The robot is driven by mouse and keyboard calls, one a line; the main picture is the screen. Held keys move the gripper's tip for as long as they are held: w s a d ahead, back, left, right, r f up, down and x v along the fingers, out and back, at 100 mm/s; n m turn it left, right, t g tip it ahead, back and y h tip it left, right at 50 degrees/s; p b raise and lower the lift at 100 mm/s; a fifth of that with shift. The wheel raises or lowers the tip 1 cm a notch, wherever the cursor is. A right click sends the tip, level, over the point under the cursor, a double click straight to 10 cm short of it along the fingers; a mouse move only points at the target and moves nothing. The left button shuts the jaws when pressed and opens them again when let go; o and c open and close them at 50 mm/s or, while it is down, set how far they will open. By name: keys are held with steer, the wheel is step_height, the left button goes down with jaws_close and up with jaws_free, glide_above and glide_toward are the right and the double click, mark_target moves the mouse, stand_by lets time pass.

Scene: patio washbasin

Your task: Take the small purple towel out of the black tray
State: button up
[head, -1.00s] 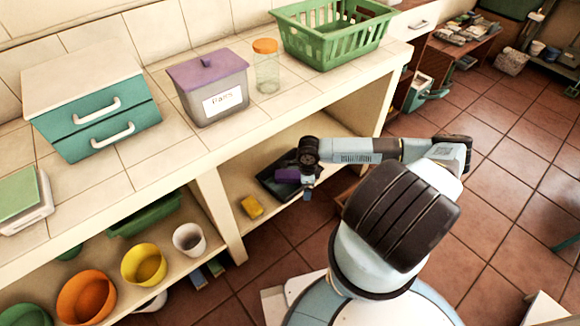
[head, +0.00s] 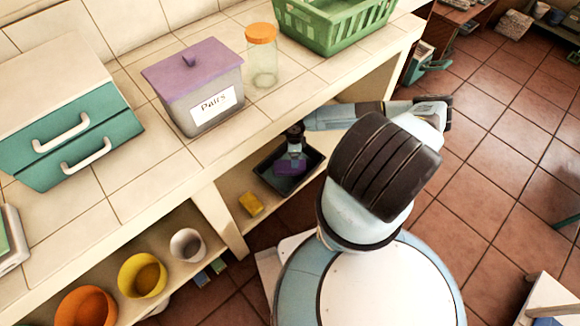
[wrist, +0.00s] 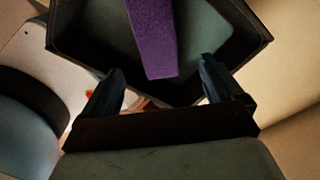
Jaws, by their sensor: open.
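The small purple towel (head: 289,168) lies in the black tray (head: 266,173) on the shelf under the tiled counter. In the wrist view the towel (wrist: 152,38) is a purple strip with its near end pointing toward my gripper (wrist: 158,74). The dark tray walls (wrist: 80,50) surround it. My gripper is open, with its two fingers apart on either side of the towel's near end in the picture. I cannot tell whether they touch it or how far above it they are. In the head view my gripper (head: 291,157) is over the tray and hides part of the towel.
The counter edge overhangs the shelf above my arm. A yellow sponge (head: 251,204) lies on the shelf left of the tray, near a support post (head: 222,215). A lidded bin (head: 205,95), a jar (head: 262,60) and a green basket (head: 335,25) stand on the counter.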

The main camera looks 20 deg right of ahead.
mark_target(290, 168)
steer(key=shift+f, duration=4.75)
steer(key=shift+c, duration=0.2)
steer(key=c, duration=1.2)
